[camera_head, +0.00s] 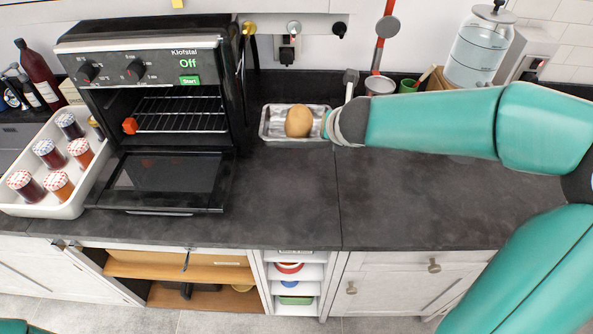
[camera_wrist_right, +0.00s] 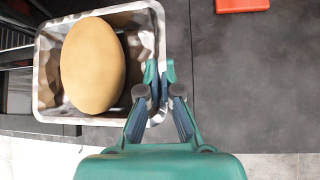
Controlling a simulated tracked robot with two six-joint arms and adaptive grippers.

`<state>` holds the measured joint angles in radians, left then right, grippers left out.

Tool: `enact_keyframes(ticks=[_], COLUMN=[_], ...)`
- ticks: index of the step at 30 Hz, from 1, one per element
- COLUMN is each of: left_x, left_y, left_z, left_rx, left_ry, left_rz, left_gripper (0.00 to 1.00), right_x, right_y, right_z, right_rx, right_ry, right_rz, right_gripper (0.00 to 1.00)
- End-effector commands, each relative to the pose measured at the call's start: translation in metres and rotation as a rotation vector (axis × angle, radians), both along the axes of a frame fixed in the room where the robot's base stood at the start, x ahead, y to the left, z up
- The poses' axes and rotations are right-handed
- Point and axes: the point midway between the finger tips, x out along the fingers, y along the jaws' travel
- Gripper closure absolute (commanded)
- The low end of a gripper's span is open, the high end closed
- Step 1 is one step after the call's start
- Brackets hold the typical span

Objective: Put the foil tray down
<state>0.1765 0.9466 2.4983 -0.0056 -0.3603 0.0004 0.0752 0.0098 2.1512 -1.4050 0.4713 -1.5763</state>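The foil tray (camera_head: 277,135) is a shallow silver tray to the right of the oven, at the back of the dark counter. A round tan loaf-like item (camera_head: 299,121) sits in it; it also shows in the right wrist view (camera_wrist_right: 93,65). My right gripper (camera_head: 328,124) is at the tray's right end. In the right wrist view its fingertips (camera_wrist_right: 161,82) close on the tray's rim (camera_wrist_right: 47,80). The tray looks level; I cannot tell whether its bottom touches the counter. My left gripper is out of view.
The oven (camera_head: 150,65) has its door (camera_head: 165,182) open downward, an empty-looking rack and an orange block inside. A white crate (camera_head: 75,205) of jars stands at left. A glass dispenser (camera_head: 480,48) is at back right. The counter's front middle (camera_head: 290,205) is clear.

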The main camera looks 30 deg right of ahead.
Motion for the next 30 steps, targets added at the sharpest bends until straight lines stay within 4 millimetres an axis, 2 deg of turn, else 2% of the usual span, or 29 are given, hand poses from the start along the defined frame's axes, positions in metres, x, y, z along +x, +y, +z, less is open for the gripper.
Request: enact_keyframes(ticks=[6,9,12,18,21,26,30], left_x=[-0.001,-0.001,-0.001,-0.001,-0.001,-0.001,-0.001], left_y=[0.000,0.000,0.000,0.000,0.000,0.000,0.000], left_z=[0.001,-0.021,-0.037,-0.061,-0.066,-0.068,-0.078], left_rx=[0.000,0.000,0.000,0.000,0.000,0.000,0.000], left_ry=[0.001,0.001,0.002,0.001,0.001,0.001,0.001], left_rz=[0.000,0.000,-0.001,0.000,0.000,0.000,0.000], left_gripper=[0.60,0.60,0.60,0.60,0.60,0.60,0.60], right_x=[0.000,0.002,0.003,0.003,0.004,0.004,0.004], right_y=[0.001,0.003,0.004,0.005,0.005,0.005,0.006], right_z=[-0.027,-0.063,-0.090,-0.136,-0.149,-0.157,-0.175], right_rx=[-0.001,0.001,0.000,0.000,0.000,0.000,0.000], right_ry=[0.007,0.006,0.005,0.005,0.003,0.001,0.003], right_rz=[0.004,0.008,0.009,0.011,0.012,0.011,0.013], right_gripper=[1.00,1.00,1.00,1.00,1.00,1.00,1.00])
